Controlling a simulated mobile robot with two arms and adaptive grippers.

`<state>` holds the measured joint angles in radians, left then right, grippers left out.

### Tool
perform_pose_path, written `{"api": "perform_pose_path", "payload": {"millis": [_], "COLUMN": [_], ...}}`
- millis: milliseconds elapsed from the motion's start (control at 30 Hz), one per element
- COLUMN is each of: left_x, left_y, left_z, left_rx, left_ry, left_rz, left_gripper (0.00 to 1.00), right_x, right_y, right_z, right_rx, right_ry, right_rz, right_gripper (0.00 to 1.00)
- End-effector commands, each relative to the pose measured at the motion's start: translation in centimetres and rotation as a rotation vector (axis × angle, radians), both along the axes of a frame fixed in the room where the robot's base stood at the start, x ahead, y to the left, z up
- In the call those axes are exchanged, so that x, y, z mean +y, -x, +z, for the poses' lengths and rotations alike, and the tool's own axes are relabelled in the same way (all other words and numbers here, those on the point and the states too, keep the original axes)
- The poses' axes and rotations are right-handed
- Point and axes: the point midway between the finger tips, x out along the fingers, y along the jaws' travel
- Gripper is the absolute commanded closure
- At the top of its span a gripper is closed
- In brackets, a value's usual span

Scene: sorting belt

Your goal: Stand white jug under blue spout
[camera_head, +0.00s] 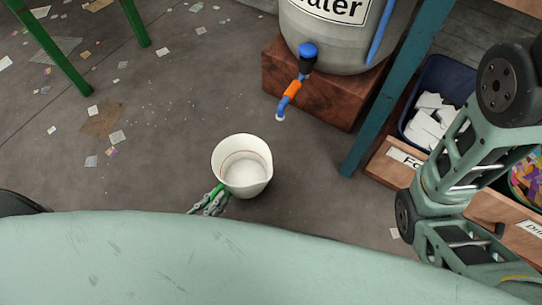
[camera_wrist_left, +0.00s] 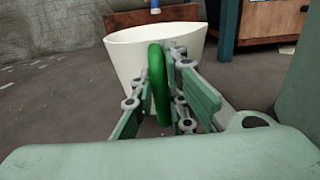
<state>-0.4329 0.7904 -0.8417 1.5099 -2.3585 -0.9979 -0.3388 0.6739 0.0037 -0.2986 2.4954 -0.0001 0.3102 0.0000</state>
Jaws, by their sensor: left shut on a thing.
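The white jug (camera_head: 243,150) is upright and looks empty in the head view, left of and nearer than the spout. Its green handle (camera_wrist_left: 159,85) faces me in the left wrist view, where the jug's white wall (camera_wrist_left: 128,55) fills the upper middle. My left gripper (camera_head: 212,202) is shut on the green handle; its fingers also show in the left wrist view (camera_wrist_left: 160,95). The blue spout (camera_head: 307,57) with an orange section sticks out from the water barrel (camera_head: 340,45), up and right of the jug. I cannot tell whether the jug touches the floor. My right gripper is not visible.
The barrel stands on a reddish wooden block (camera_head: 300,88). A teal post (camera_head: 388,95) stands right of it. A blue bin (camera_head: 440,80) of white pieces is farther right. The grey floor (camera_head: 190,130) has scattered scraps at left and is clear between jug and block.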

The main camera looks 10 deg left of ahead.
Motion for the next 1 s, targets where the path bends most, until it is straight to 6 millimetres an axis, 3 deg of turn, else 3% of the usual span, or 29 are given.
{"api": "perform_pose_path", "payload": {"millis": [300, 533, 800, 1000], "left_x": [-3.7, -6.0, -7.0, -6.9], "left_y": [-8.0, -13.1, -15.1, -15.0], "left_z": [-0.3, -0.2, -0.2, -2.7], "left_rx": [-0.01, -0.008, -0.003, -0.002], "left_ry": [0.006, 0.005, 0.0, 0.0], "left_rz": [0.003, 0.004, 0.003, 0.003], "left_gripper": [1.0, 1.0, 1.0, 1.0], "right_x": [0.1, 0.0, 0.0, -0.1], "right_y": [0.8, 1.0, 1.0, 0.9], "right_z": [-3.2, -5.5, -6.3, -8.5], "right_rx": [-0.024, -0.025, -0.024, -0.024], "right_ry": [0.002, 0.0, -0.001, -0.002], "right_rz": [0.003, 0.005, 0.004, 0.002], "right_gripper": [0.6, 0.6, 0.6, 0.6]}}
